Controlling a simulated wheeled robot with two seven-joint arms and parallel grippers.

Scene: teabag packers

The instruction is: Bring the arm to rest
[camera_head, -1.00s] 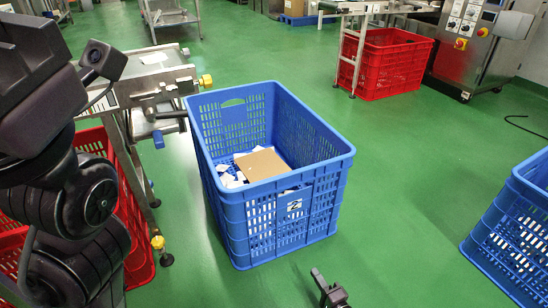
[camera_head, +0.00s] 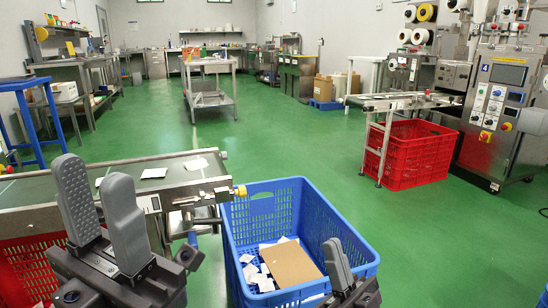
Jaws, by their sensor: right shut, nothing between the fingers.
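My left gripper (camera_head: 95,190) stands upright at the lower left, in front of the conveyor table. Its two grey fingers point up with a gap between them, open and empty. My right gripper (camera_head: 335,258) is at the bottom, right of centre, in front of the blue crate's near side. Its fingers point up and show as one grey piece, shut with nothing held. The rest of the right arm is out of view.
The blue crate (camera_head: 322,205) holds a brown cardboard sheet (camera_head: 290,265) and several white packets. The conveyor table (camera_head: 110,182) carries white packets. A red crate (camera_head: 415,155) stands beneath another conveyor. Green floor is clear between them.

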